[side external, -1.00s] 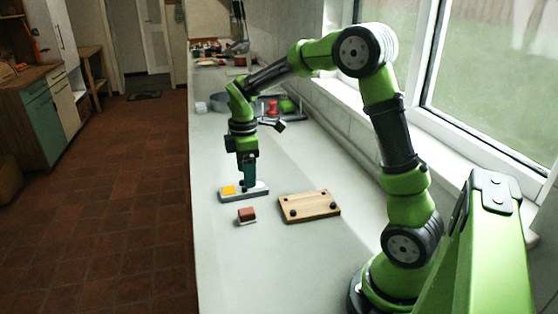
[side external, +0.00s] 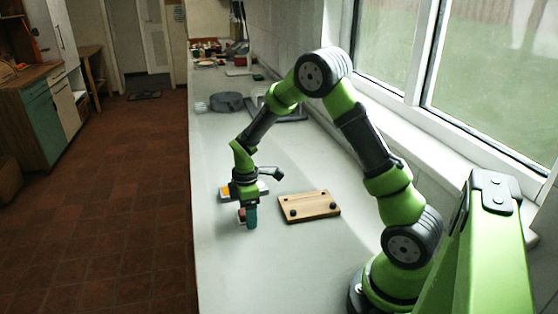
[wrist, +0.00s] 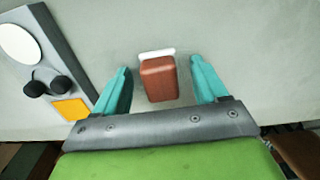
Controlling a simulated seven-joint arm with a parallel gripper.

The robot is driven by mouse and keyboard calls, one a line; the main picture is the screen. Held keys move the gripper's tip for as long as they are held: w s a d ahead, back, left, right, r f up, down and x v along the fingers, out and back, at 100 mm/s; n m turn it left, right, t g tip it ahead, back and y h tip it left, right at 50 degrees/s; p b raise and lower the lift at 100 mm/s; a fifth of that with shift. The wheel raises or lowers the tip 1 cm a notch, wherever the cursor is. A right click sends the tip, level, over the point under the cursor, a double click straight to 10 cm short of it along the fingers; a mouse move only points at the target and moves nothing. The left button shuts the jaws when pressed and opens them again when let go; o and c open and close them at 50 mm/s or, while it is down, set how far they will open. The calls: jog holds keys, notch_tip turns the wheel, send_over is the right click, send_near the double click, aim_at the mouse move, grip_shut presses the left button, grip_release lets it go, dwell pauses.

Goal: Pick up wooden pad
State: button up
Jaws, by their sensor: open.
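A small reddish-brown wooden block with a white strip along one edge, seemingly the wooden pad (wrist: 158,80), lies on the counter. In the wrist view it sits between the two teal fingers of my gripper (wrist: 159,68), with a gap on each side. The fingers are open and I see no contact. In the side view my gripper (side external: 248,216) points down right at the pad and hides most of it. Its height above the counter is hard to tell.
A grey board (wrist: 62,62) with a white oval, black knobs and an orange square (wrist: 71,109) lies just left in the wrist view. A light wooden board with black knobs (side external: 310,205) lies to the right in the side view. Grey pans (side external: 227,101) stand farther back.

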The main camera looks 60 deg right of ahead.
jog(key=c, duration=1.1)
jog(key=shift+r, duration=0.4)
jog(key=shift+c, duration=0.2)
jog(key=r, duration=0.1)
jog(key=s+r, duration=0.1)
jog(key=r, duration=0.1)
jog(key=shift+a, duration=0.1)
jog(key=s+a, duration=0.1)
jog(key=s, duration=0.4)
jog(key=s+a, duration=0.1)
jog(key=s, duration=0.3)
jog(key=s+a+r, duration=0.1)
jog(key=s, duration=0.4)
jog(key=shift+s+a, duration=0.15)
jog(key=shift+s, duration=0.2)
jog(key=o, duration=0.3)
jog(key=shift+c, duration=0.9)
